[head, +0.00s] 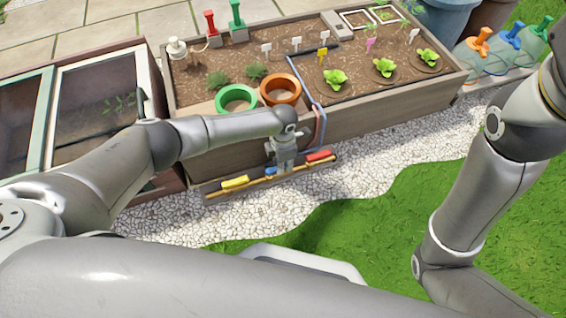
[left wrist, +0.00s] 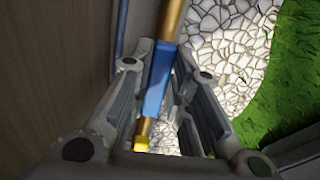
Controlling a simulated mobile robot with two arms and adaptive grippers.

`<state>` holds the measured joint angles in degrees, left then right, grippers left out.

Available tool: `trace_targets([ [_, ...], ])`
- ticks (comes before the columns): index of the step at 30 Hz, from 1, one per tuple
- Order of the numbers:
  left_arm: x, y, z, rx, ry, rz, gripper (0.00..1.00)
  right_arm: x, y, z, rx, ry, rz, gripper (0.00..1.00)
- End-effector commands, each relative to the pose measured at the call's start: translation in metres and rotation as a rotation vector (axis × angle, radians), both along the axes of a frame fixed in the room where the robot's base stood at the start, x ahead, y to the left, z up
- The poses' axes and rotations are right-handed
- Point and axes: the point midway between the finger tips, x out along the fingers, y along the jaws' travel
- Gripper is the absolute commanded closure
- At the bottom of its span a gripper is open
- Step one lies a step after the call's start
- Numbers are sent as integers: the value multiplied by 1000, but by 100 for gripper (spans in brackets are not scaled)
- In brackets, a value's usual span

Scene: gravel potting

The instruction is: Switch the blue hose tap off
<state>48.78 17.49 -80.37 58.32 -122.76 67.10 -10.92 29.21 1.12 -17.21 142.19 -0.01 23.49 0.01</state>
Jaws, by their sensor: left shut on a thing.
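A brass pipe (head: 212,194) runs along the front of the wooden planter and carries yellow, blue and red tap handles. The blue tap handle (head: 271,171) is mostly hidden by my left gripper (head: 282,165) in the head view. In the left wrist view the blue handle (left wrist: 156,80) lies between the fingers of my left gripper (left wrist: 168,85), in line with the brass pipe. The left gripper is shut on it. The yellow handle (head: 235,183) is left of it and the red handle (head: 318,155) right of it, both lying along the pipe. My right gripper is out of view.
Gravel (head: 365,165) and grass (head: 370,230) in front are clear.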

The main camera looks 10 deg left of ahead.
Motion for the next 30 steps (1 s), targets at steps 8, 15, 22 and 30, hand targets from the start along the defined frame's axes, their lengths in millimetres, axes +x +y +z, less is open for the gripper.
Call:
trace_targets([
  [8,0,1,0,0,0,4,61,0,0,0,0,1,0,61],
  [15,0,0,0,0,0,2,61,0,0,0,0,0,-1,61],
  [22,1,0,14,-2,-3,0,61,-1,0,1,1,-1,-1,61],
  [30,1,1,64,-1,-3,0,61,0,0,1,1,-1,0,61],
])
